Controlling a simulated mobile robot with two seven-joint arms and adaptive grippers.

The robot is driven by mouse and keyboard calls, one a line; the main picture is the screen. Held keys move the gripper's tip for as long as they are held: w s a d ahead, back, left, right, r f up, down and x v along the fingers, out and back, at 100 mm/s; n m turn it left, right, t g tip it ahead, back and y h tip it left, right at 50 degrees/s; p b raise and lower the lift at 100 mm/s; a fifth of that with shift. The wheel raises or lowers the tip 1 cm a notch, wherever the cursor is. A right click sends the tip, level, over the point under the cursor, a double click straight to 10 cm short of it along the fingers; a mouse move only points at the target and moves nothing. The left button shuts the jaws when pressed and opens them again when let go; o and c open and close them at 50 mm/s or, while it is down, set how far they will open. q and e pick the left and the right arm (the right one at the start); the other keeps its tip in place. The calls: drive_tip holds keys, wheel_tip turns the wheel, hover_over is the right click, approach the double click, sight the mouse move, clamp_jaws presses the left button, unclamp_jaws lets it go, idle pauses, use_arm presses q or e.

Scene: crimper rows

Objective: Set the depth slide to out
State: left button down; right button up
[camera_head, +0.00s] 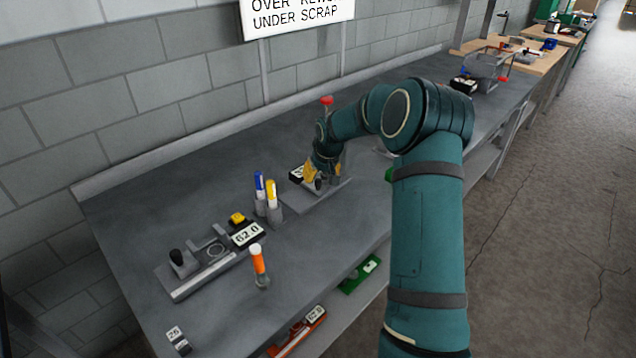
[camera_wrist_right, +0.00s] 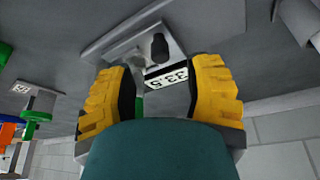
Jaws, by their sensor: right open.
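My right gripper (camera_head: 323,178) is over the far fixture on the bench. In the right wrist view its yellow fingers (camera_wrist_right: 160,95) are spread apart with nothing between their tips. The fixture's grey plate (camera_wrist_right: 103,41) carries a black knob (camera_wrist_right: 160,46) just beyond the fingers, and a display (camera_wrist_right: 167,76) that seems to read 33.5. I see no label that marks which part is the depth slide, and the fingers hide part of the plate. My left gripper is not in view.
A second fixture (camera_head: 180,291) with a black knob (camera_head: 177,256) and a 62.0 display (camera_head: 248,234) stands at the left. Blue and yellow markers (camera_head: 260,186) stand between the fixtures. A wire basket (camera_head: 487,65) is far back.

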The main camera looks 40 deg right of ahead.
sight(318, 180)
drive_tip(key=shift+x, duration=2.15)
drive_tip(key=shift+w, duration=0.1)
clamp_jaws()
